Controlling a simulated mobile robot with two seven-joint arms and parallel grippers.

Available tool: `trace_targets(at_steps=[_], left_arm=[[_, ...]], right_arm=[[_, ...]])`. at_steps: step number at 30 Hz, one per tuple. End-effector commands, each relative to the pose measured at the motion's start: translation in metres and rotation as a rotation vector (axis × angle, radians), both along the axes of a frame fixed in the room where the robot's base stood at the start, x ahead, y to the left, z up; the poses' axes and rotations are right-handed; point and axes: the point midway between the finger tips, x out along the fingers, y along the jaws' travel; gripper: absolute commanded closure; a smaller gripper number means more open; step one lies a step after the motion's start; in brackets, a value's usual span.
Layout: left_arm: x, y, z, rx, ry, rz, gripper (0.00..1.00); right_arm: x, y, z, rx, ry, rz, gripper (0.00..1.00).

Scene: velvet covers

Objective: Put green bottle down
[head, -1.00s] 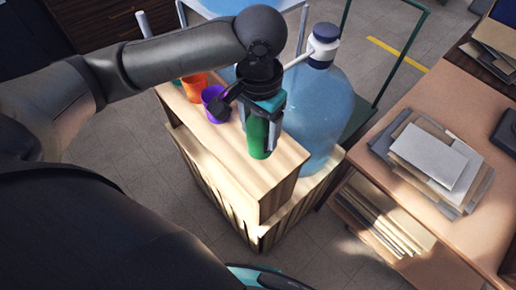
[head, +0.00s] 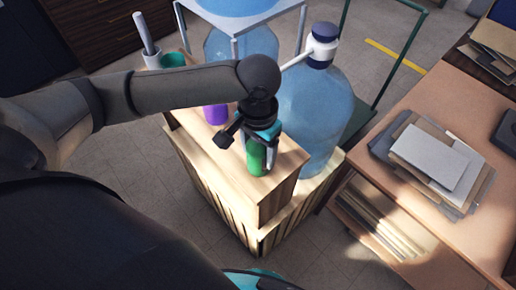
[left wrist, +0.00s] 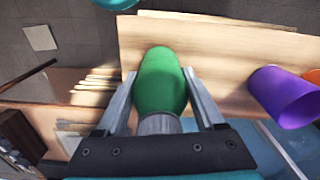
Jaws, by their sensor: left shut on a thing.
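The green bottle (head: 257,157) is at the front part of the wooden crate top (head: 270,197) in the head view. My left gripper (head: 262,150) is shut on it from above. In the left wrist view the green bottle (left wrist: 161,82) sits between the two fingers of the left gripper (left wrist: 160,90), over the light wooden board (left wrist: 215,50). I cannot tell whether its base touches the wood. My right gripper is not in view.
A purple cup (head: 215,114) stands behind the bottle, also in the left wrist view (left wrist: 285,97). A large blue water jug (head: 318,110) is close on the right. A desk with papers (head: 432,157) is further right. Bare wood shows in front.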

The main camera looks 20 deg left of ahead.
Motion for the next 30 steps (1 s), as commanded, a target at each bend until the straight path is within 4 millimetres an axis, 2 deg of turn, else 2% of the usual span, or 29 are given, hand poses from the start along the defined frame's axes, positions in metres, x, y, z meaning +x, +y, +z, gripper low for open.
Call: trace_targets(at_steps=[1,8,18,23,30], left_arm=[[0.0,0.0,-0.001,-0.001,0.001,0.0,0.27],[0.0,0.0,-0.001,0.0,0.001,0.0,0.01],[0.0,0.0,0.004,0.0,-0.002,-0.001,0.0],[0.001,0.0,0.03,-0.001,-0.005,-0.002,0.0],[0.001,0.0,0.084,-0.001,-0.005,-0.001,0.0]], right_arm=[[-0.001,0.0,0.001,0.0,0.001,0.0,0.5],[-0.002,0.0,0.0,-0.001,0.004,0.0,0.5],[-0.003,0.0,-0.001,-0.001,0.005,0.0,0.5],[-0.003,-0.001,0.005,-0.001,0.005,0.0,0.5],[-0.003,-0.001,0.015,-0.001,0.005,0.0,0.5]])
